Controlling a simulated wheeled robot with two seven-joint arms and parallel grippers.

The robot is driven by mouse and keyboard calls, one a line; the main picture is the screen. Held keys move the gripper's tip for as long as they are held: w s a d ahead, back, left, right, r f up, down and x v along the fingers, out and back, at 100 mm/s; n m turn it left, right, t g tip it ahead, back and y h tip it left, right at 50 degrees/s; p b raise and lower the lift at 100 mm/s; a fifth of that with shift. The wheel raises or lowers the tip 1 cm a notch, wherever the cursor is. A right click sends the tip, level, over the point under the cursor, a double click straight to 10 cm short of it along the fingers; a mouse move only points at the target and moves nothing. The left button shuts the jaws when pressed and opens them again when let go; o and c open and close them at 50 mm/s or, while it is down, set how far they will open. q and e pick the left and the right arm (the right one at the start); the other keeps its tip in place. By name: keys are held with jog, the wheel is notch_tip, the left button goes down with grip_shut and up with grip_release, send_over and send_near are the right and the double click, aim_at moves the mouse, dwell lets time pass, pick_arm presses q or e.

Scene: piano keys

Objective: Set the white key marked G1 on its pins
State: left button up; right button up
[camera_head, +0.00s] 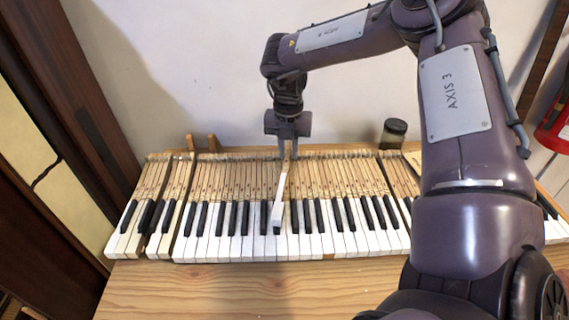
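My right gripper (287,146) hangs over the back half of the keyboard, its fingers pointing down. It is shut on the wooden rear part of a single white key (279,212). The key is tilted, with its white front nearer me and standing above the row of keys; a dark patch shows just below its front end. The marking G1 cannot be read at this size. The pins and the place beneath the key are hidden by the key itself. My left gripper is not in view.
The row of white and black keys (345,243) lies on a wooden bench (230,290), with narrow gaps between groups at the left. A dark jar (393,133) stands behind the keys. My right arm covers the right part of the keyboard. The bench front is clear.

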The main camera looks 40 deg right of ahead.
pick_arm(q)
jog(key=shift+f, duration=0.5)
pick_arm(e)
jog(key=shift+f, duration=0.5)
jog(key=shift+s, duration=0.1)
grip_shut()
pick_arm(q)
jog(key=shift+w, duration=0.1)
pick_arm(e)
jog(key=shift+r, duration=0.15)
jog(key=shift+w+a+r+p, duration=0.2)
jog(key=shift+r+p, duration=0.25)
jog(key=shift+r, duration=0.25)
jog(key=shift+w+a+r+p, duration=0.2)
jog(key=shift+r+p, duration=0.25)
jog(key=shift+r, duration=0.25)
jog(key=shift+s+d+r+p, duration=0.1)
jog(key=shift+r+p, duration=0.25)
jog(key=shift+r, duration=0.15)
pick_arm(q)
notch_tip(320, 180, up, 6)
jog(key=p, duration=0.3)
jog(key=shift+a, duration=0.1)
pick_arm(e)
notch_tip(320, 180, up, 5)
jog(key=shift+r, duration=0.1)
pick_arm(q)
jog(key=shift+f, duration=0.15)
